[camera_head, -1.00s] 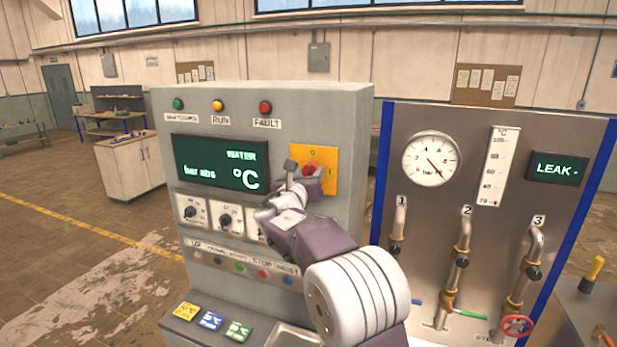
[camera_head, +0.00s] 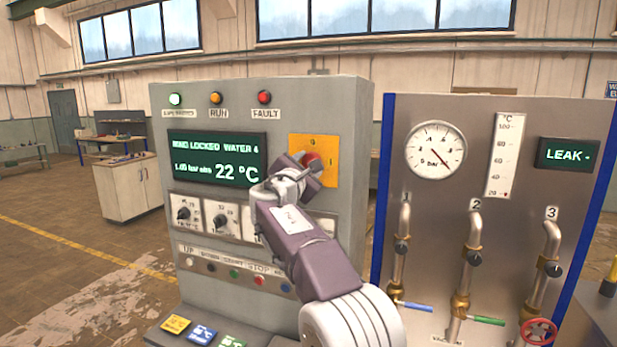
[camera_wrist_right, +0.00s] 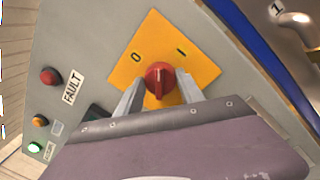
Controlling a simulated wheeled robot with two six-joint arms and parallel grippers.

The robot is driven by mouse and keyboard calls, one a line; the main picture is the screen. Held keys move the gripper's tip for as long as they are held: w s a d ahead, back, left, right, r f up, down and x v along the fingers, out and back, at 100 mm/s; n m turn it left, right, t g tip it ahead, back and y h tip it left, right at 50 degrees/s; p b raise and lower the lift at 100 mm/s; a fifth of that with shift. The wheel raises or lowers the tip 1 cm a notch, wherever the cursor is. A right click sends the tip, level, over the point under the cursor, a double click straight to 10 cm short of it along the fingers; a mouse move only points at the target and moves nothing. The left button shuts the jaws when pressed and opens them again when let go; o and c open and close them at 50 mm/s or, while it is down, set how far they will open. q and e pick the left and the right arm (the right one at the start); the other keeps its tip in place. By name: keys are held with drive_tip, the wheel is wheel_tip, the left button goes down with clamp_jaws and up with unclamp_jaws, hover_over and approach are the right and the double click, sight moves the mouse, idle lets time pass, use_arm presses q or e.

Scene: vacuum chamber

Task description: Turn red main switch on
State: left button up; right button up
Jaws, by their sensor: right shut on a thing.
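The red main switch (camera_head: 313,159) is a red knob on a yellow plate (camera_head: 327,175) at the upper right of the grey control cabinet. It also shows in the wrist view (camera_wrist_right: 158,76), where the plate carries a 0 at upper left and a 1 at upper right. My right gripper (camera_head: 307,168) is at the knob, its fingers on either side of it in the wrist view (camera_wrist_right: 159,92), shut on it. The gripper partly hides the knob in the head view. I cannot tell exactly which mark the knob points to. My left gripper is not in view.
The cabinet's display (camera_head: 217,159) is lit with text and 22 °C. The green lamp (camera_head: 175,99) glows. Dials (camera_head: 222,219) and buttons lie below. A steel panel (camera_head: 425,215) with gauge, pipes and valves stands close on the right. Open floor lies left.

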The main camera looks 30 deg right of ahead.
drive_tip(key=shift+f+m+g+h+b, duration=0.15)
drive_tip(key=shift+m+b, duration=0.7)
drive_tip(key=shift+m, duration=1.15)
drive_tip(key=shift+m+g+h+b, duration=0.2)
drive_tip(key=shift+m+b, duration=0.65)
drive_tip(key=shift+m, duration=1.45)
drive_tip(key=o, duration=1.4)
drive_tip(key=b+v, duration=0.5)
drive_tip(key=v, duration=0.4)
drive_tip(key=shift+w, duration=0.1)
